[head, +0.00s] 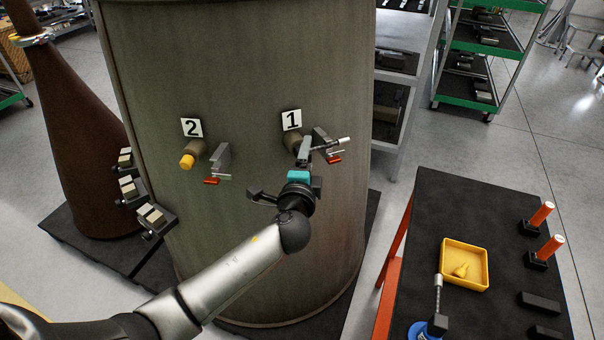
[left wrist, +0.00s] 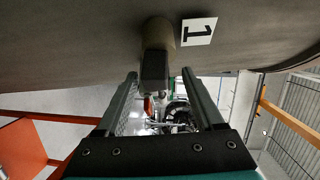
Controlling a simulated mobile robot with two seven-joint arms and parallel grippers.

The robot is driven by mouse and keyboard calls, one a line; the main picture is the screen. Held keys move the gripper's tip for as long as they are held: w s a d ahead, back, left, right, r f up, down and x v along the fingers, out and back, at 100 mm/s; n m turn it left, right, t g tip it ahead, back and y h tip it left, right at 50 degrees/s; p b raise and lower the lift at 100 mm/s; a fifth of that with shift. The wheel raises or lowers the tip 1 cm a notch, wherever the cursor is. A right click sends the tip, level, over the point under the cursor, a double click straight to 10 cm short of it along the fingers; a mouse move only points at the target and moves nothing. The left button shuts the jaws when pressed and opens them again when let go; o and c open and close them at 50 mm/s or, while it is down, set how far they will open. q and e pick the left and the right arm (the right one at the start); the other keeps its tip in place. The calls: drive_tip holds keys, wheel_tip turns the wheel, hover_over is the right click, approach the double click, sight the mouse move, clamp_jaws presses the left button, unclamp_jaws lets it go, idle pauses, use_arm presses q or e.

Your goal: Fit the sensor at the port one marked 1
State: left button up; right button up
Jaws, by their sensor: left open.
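Port one is a brown boss under the white label 1 (head: 291,120) on the large drum-shaped casing (head: 245,250). My left gripper (head: 306,150) is in front of this port and hides part of it. In the left wrist view the left gripper (left wrist: 160,95) is open. The port's boss (left wrist: 159,32) is ahead, with a dark block (left wrist: 155,70) at its end, between the finger lines. Whether the fingers touch the block cannot be told. A silver rod (head: 343,140) sticks out right of the port, beside a red tab (head: 334,160). No sensor is clearly identifiable. My right gripper is out of view.
Port two (head: 190,158) has a yellow cap and a grey bracket (head: 221,158). The dark table (head: 430,205) holds a yellow tray (head: 467,243) with a yellow piece, two orange cylinders in black stands (head: 542,214), and a blue item (head: 432,328).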

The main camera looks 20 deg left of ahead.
use_arm(q)
drive_tip(key=v, duration=1.4)
drive_tip(key=shift+s+b, duration=0.35)
drive_tip(key=shift+s, duration=0.05)
idle(1.4)
